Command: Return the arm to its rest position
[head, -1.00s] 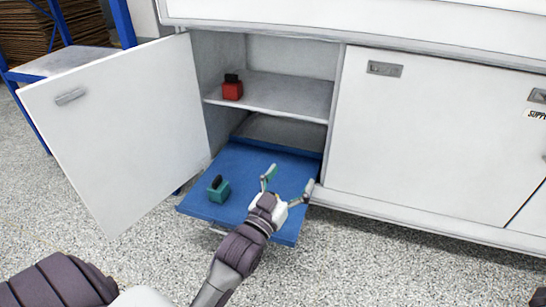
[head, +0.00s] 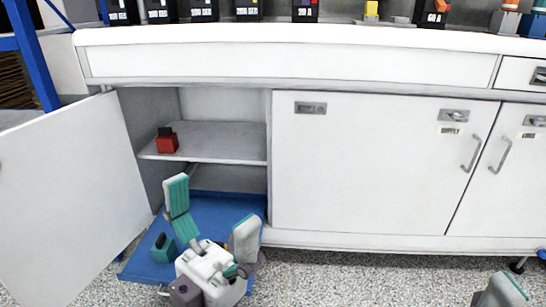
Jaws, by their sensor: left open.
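My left gripper (head: 211,212) is open and empty, with its fingers pointing up and spread apart. It shows in front of the blue pull-out tray (head: 218,205) at the bottom of the open cabinet. A teal block with a dark top (head: 162,248) stands on the tray, left of the gripper. A red block with a dark top (head: 167,143) stands on the cabinet shelf. At the bottom right edge a grey and teal piece, seemingly a finger of my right gripper (head: 502,290), shows only in part.
The cabinet door (head: 70,190) stands open at the left. Closed white doors (head: 365,165) fill the right side under a counter (head: 300,40) with several labelled black devices. The speckled floor (head: 370,275) is clear between the two grippers.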

